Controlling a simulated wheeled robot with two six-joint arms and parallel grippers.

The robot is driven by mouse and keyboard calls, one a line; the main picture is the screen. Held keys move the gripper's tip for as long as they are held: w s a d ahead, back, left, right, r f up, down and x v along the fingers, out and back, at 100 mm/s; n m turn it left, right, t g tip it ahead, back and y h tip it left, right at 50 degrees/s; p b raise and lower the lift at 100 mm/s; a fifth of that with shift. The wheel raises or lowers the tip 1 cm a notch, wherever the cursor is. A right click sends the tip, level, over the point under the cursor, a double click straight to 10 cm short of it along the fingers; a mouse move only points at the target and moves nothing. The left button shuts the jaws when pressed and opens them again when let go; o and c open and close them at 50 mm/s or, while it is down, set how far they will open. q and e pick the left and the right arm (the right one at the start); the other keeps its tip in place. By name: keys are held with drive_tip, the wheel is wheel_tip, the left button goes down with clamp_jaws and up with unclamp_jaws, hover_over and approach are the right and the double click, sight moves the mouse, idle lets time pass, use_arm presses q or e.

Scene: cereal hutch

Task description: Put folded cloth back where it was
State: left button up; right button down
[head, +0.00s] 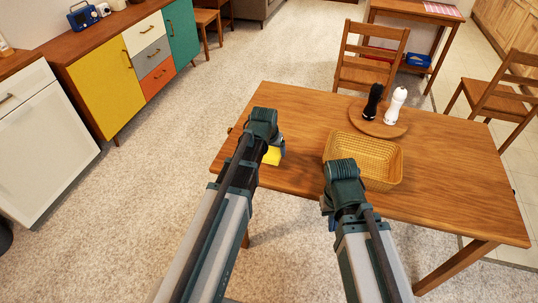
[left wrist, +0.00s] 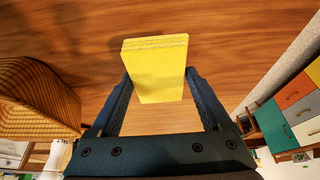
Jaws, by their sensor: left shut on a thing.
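The yellow folded cloth (left wrist: 160,75) is between the two fingers of my left gripper (left wrist: 159,84), which is shut on it. Its layered edge shows at the top in the left wrist view. In the head view, a corner of the cloth (head: 272,156) shows beside my left gripper (head: 264,138), over the left part of the wooden table (head: 300,108). I cannot tell if the cloth touches the table. My right gripper (head: 343,178) is at the near left side of the woven basket; its fingers are hidden from view.
The woven basket (head: 385,160) stands on the table, right of the cloth. Behind it, a round wooden board (head: 358,122) holds a black mill (head: 373,101) and a white mill (head: 395,105). Bare table lies to the basket's right. Chairs stand behind and at right.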

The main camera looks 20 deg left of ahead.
sight(269, 154)
use_arm(q)
drive_tip(key=shift+w+a, duration=0.35)
drive_tip(key=shift+a, duration=0.1)
drive_tip(key=shift+w+a+f, duration=0.1)
drive_tip(key=shift+w+a, duration=0.25)
drive_tip(key=shift+a, duration=0.05)
wheel_tip(269, 154, down, 4)
drive_tip(key=b, duration=0.3)
drive_tip(key=shift+s+d+r+b, duration=0.15)
drive_tip(key=shift+r+b, duration=0.1)
drive_tip(key=shift+b, duration=0.05)
drive_tip(key=shift+f, duration=0.15)
drive_tip(key=o, duration=1)
